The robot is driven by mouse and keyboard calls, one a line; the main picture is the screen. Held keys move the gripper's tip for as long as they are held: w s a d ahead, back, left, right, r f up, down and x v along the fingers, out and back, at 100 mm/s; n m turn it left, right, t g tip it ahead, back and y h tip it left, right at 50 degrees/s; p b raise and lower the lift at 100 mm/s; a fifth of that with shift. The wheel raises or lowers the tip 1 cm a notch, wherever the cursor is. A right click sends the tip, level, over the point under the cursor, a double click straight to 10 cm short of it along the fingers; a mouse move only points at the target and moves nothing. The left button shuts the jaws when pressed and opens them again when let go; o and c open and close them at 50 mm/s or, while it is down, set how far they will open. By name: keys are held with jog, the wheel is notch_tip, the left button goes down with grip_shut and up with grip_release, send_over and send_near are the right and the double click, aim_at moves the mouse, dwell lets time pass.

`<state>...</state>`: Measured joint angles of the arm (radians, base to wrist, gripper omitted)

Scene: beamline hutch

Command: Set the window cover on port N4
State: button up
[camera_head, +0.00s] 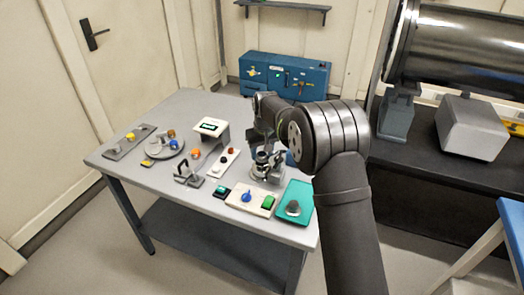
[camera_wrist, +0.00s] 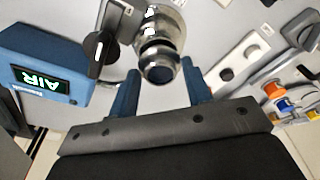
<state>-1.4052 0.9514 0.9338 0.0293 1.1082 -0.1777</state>
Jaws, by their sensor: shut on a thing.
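My gripper (camera_wrist: 160,85) has its two blue fingers shut on a dark round knob of a metal piece (camera_wrist: 158,66), which I take for the window cover. It is held directly over or against a shiny metal port fitting (camera_wrist: 160,22); I cannot tell whether the two touch. In the head view the fitting (camera_head: 265,172) stands near the right side of the grey table (camera_head: 170,110), and my arm partly hides it. No N4 label is readable.
A black lever with a white mark (camera_wrist: 98,48) and a blue box reading AIR (camera_wrist: 76,82) stand left of the fitting in the wrist view. A white panel with buttons (camera_head: 252,199), a clamp (camera_head: 188,175) and a round tray with coloured knobs (camera_head: 165,148) crowd the table.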

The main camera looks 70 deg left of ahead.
jog(key=o, duration=1.1)
jog(key=shift+c, duration=0.2)
jog(key=shift+r, duration=0.1)
notch_tip(320, 180, up, 17)
jog(key=d, duration=0.2)
jog(key=shift+d, duration=0.3)
jog(key=a+f, duration=0.1)
jog(key=f, duration=1)
jog(key=a+f, duration=0.1)
jog(key=f, duration=0.5)
jog(key=shift+a+f, duration=0.15)
jog(key=shift+a, duration=0.15)
jog(key=shift+r, duration=0.3)
